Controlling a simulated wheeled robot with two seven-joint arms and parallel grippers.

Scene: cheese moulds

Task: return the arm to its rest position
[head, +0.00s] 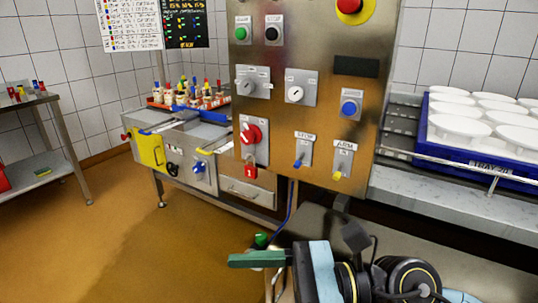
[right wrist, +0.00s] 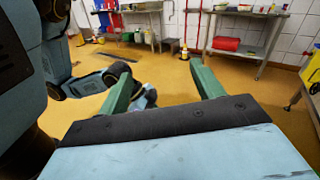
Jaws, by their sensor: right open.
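My right gripper (head: 243,260) is low in the head view, its arm coming in from the lower right. Its green fingers point left, in front of and below the steel control panel (head: 318,108). In the right wrist view the two green fingers (right wrist: 160,75) stand wide apart with nothing between them. They point out over the floor, away from any object within reach. Blue and black parts of my own body fill the left of that view.
A blue tray (head: 470,158) of white moulds (head: 462,125) stands on the right-hand counter. A steel unit (head: 190,150) with coloured bottles is left of the panel. A side table (head: 50,150) stands far left. The orange floor (head: 130,240) between is open.

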